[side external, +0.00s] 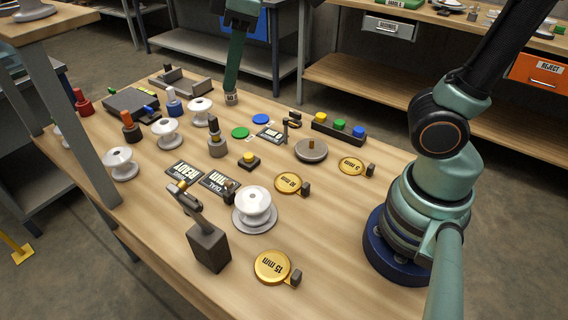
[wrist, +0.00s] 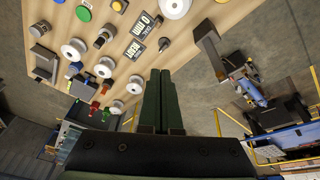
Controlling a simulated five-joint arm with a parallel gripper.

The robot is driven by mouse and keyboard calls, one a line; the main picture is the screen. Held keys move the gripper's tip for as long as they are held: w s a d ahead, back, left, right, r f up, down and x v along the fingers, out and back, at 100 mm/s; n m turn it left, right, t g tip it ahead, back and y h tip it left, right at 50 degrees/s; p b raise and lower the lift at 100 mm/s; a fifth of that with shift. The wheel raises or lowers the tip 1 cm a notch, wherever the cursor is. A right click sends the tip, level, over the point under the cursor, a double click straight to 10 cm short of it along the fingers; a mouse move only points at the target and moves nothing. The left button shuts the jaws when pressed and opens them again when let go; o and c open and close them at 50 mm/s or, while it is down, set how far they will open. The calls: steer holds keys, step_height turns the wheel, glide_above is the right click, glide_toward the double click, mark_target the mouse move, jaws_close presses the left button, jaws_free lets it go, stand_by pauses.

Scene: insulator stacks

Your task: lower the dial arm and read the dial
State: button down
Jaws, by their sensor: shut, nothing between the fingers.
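The dial arm (side external: 192,204) is tilted up from a dark grey block (side external: 210,249) at the bench's near side, with a brass-coloured piece at its raised end. The block and arm also show in the wrist view (wrist: 208,45). Two black lettered plates lie behind it: one (side external: 184,174) is hard to read, the other (side external: 219,181) seems to carry "mm". A white insulator (side external: 257,203) stands on a round base right of the arm. My gripper (wrist: 160,72) is shut and empty, its dark green fingers together. In the side view it (side external: 231,98) hangs high, apart from the dial arm.
Gold discs lie on the right, one marked 15 mm (side external: 272,267). White spools (side external: 120,164), a yellow button (side external: 249,160), a grey round plate (side external: 311,150) and a button rack (side external: 338,130) crowd the bench. A grey post (side external: 70,110) rises at left. The near right wood is clear.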

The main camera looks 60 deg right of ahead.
steer(key=s+a+r+n+g+h, duration=0.1)
steer(key=s+a+n+g, duration=0.1)
steer(key=a+n, duration=0.65)
steer(key=s+a+r+n+g, duration=0.1)
steer(key=s+a+n, duration=0.2)
steer(key=a, duration=1)
steer(key=d+f, duration=0.4)
steer(key=f, duration=0.6)
steer(key=shift+w+d+f, duration=0.15)
steer(key=shift+f, duration=0.15)
steer(key=shift+d, duration=0.1)
